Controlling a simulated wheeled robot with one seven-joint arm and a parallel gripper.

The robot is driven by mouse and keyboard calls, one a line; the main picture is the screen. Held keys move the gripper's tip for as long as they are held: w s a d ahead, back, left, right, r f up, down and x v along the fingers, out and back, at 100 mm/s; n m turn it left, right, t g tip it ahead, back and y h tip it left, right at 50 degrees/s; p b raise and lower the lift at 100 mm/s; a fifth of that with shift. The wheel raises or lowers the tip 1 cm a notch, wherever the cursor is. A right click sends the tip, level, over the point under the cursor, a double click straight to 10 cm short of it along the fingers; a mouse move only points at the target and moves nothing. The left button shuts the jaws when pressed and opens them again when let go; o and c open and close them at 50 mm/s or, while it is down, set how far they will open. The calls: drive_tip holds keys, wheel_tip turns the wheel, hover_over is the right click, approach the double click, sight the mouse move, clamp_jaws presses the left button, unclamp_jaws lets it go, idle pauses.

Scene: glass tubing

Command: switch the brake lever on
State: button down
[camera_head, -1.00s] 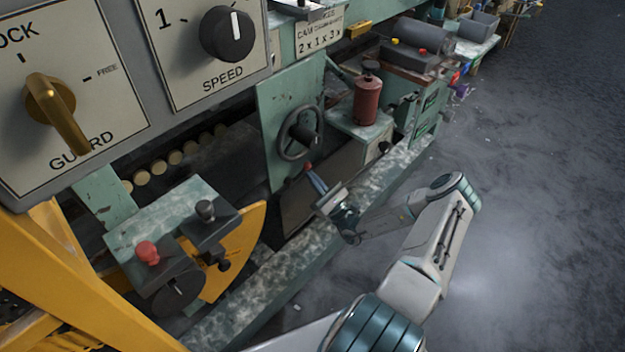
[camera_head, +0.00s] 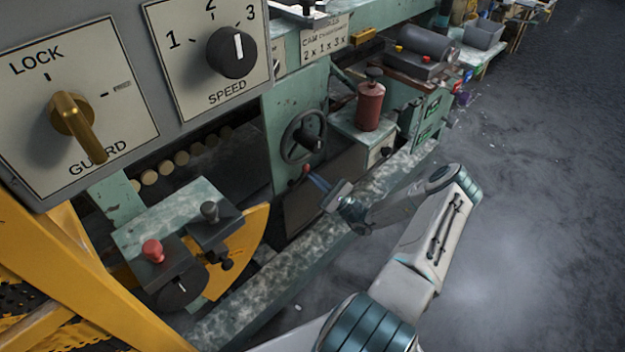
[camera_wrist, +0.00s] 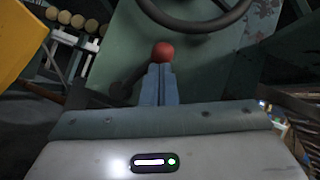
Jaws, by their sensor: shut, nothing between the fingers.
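A lever with a round red knob (camera_head: 306,169) stands below the handwheel; it appears to be the brake lever. In the wrist view the red knob (camera_wrist: 163,52) sits right at the tips of my gripper (camera_wrist: 160,72), and the dark lever arm (camera_wrist: 127,82) slants down to the left behind the fingers. My gripper (camera_head: 314,179) is shut with nothing between its blue fingers. The fingertips are at or just short of the knob; I cannot tell whether they touch. The lever's lower end is partly hidden by my gripper.
The dark handwheel (camera_head: 303,136) is just above the knob. A red canister (camera_head: 369,106) stands to its right. A speckled rail (camera_head: 290,268) runs below my gripper. A panel with GUARD and SPEED knobs (camera_head: 232,52) fills the upper left. Open floor (camera_head: 520,200) lies to the right.

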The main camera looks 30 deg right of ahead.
drive_tip(key=shift+f, duration=0.1)
drive_tip(key=w+f+b+v, duration=0.1)
drive_tip(key=f+b+v, duration=0.1)
drive_tip(key=v, duration=1)
drive_tip(key=shift+f, duration=0.3)
drive_tip(key=shift+w, duration=0.15)
